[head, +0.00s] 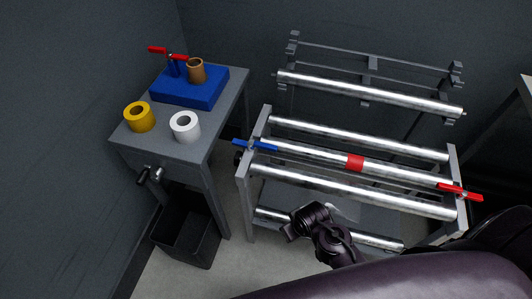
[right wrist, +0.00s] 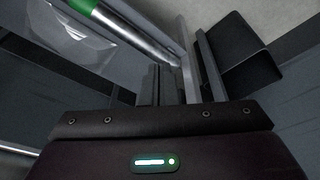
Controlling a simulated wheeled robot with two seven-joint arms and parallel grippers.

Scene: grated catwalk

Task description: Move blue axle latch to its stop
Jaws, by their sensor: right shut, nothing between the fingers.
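The blue axle latch (head: 255,145) is a flat blue lever at the upper left end of the roller stand (head: 248,185), beside the end of the middle roller. My right gripper (right wrist: 165,85) is shut and empty in the right wrist view, with its fingers dark and hard to separate from the background. In the head view dark arm parts of mine stand in front of the lower rollers, below and right of the latch and apart from it. The blue latch cannot be made out in the right wrist view. My left gripper is not in view.
A red latch (head: 460,192) sits at the stand's right end. The middle roller has a red band (head: 355,163). A grey table (head: 205,145) at left holds yellow (head: 140,117) and white (head: 185,127) rolls and a blue block (head: 190,93). A dark bin (head: 187,232) stands below.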

